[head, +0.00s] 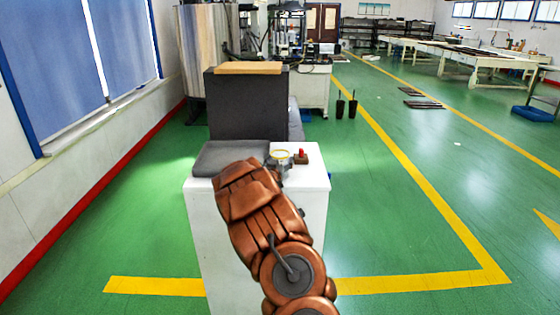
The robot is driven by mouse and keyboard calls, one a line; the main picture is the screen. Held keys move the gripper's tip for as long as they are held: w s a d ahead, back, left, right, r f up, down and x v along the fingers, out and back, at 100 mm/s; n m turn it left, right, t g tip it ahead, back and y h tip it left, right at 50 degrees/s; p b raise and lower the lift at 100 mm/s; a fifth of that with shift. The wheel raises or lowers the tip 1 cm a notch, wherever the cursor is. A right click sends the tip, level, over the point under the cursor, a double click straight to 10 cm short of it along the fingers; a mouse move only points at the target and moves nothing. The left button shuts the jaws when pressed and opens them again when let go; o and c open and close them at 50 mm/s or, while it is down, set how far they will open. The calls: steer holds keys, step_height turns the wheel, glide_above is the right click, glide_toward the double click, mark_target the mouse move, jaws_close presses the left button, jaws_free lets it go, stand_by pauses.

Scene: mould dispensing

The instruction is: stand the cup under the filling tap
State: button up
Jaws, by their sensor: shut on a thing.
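A small pale cup with a yellow rim (280,154) shows at the far end of my copper-coloured arm, over the right part of the white cabinet's top. My gripper (279,164) is small and partly hidden behind my arm; it is shut on the cup. The cup looks upright. Whether its base touches the cabinet top is hidden. I cannot make out a filling tap. A dark grey box (240,108) with a wooden board on top stands behind the cabinet top.
The white cabinet (318,195) has a grey pad (215,158) at its left and a small red-topped block (301,157) right of the cup. A large metal tank (207,50) stands behind.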

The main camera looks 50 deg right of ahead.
steer(key=shift+f, duration=0.1)
steer(key=o, duration=1)
steer(key=shift+a, duration=0.1)
steer(key=shift+b+v, duration=1.35)
steer(key=shift+v, duration=4.55)
steer(key=shift+s, duration=0.1)
